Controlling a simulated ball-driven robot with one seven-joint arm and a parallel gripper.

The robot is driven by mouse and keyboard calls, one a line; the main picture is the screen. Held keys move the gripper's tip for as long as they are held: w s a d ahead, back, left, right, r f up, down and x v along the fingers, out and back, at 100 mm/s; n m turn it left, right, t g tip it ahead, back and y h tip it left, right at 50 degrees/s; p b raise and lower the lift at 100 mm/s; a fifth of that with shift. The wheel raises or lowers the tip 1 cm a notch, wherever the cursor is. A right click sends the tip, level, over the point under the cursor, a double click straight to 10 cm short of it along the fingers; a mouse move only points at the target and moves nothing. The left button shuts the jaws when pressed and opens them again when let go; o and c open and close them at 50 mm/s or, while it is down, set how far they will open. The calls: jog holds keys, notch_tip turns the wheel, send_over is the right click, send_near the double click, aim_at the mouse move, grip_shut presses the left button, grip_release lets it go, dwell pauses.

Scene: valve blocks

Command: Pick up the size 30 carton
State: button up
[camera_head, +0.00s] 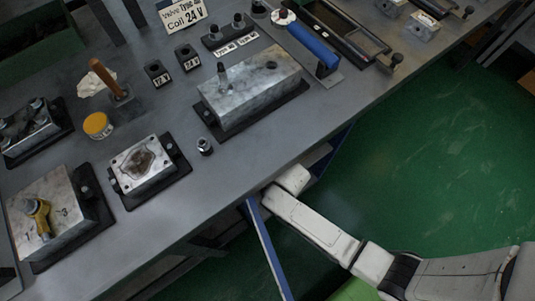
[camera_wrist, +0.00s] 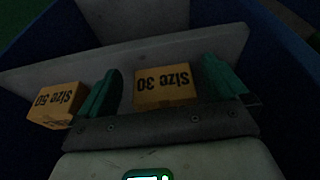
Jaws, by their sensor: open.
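The size 30 carton (camera_wrist: 165,87) is an orange-yellow box with black lettering, upside down in the wrist view. It stands between the two green fingers of my gripper (camera_wrist: 160,72). The fingers are apart, one on each side of it, and a gap shows on both sides. Its lower part is hidden behind the gripper's body. In the head view my arm reaches under the workbench edge, and neither my gripper nor the carton shows there.
A size 50 carton (camera_wrist: 57,104) stands just left of the left finger. A pale grey board (camera_wrist: 130,58) lies behind the cartons, with dark blue sides around. Above, the workbench (camera_head: 245,165) carries valve blocks, including a long block (camera_head: 250,88), and its edge overhangs my arm.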

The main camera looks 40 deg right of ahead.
jog(key=w, duration=0.4)
jog(key=shift+w+b, duration=0.3)
jog(key=shift+b, duration=0.05)
jog(key=shift+w+f, duration=0.3)
jog(key=shift+f, duration=0.25)
jog(key=c, duration=0.9)
